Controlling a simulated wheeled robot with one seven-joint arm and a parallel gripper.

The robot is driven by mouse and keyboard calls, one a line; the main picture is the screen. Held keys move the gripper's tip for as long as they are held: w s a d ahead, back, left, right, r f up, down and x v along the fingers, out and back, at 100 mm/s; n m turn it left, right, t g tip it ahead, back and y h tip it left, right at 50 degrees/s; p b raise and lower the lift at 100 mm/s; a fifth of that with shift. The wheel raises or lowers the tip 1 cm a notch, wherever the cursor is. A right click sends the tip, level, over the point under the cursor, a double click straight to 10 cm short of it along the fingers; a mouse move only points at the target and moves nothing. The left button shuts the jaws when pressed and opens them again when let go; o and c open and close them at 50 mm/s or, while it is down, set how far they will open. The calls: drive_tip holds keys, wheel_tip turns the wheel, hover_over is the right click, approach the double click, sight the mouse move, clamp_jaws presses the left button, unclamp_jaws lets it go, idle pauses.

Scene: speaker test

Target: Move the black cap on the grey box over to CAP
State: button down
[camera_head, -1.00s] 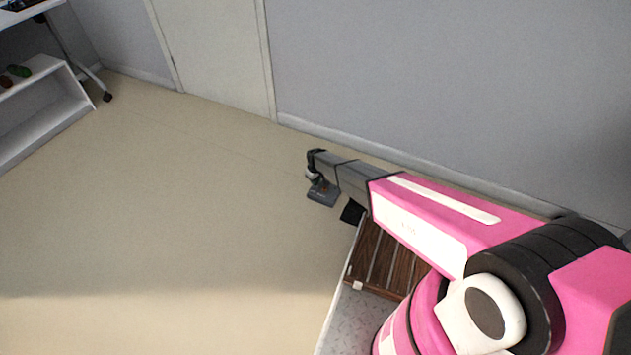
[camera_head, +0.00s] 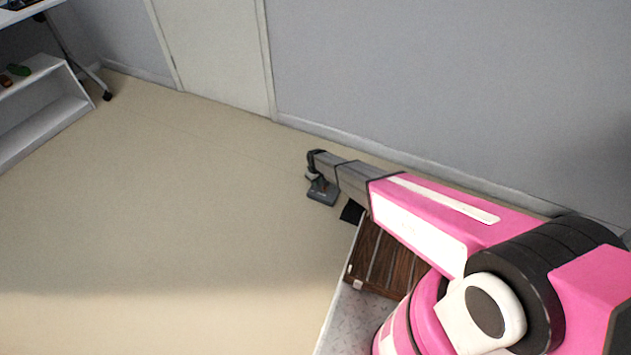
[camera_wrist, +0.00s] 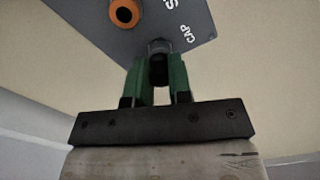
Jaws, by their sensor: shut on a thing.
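The grey box (camera_head: 322,194) lies just below my arm's end in the head view, small there. The wrist view shows its grey face (camera_wrist: 85,22) with an orange ring (camera_wrist: 124,12) and the white letters CAP (camera_wrist: 190,34). My gripper (camera_wrist: 158,75), with green fingers, is shut on the black cap (camera_wrist: 158,72). The cap is seen between the fingers, close to the box face near the CAP lettering. A grey round part (camera_wrist: 160,46) shows just beyond the fingertips. I cannot tell whether the cap touches the box. Most of the cap is hidden by the fingers.
A brown slatted wooden surface (camera_head: 377,258) and a pale speckled surface (camera_head: 355,318) are beside my arm. A white shelf (camera_head: 45,120) stands at far left. A grey wall (camera_head: 440,80) and a door (camera_head: 212,50) are behind. Open beige floor (camera_head: 180,210) lies to the left.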

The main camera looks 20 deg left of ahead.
drive_tip(key=shift+f, duration=0.3)
drive_tip(key=c, duration=1)
unclamp_jaws()
drive_tip(key=shift+o, duration=0.2)
drive_tip(key=shift+r, duration=3.75)
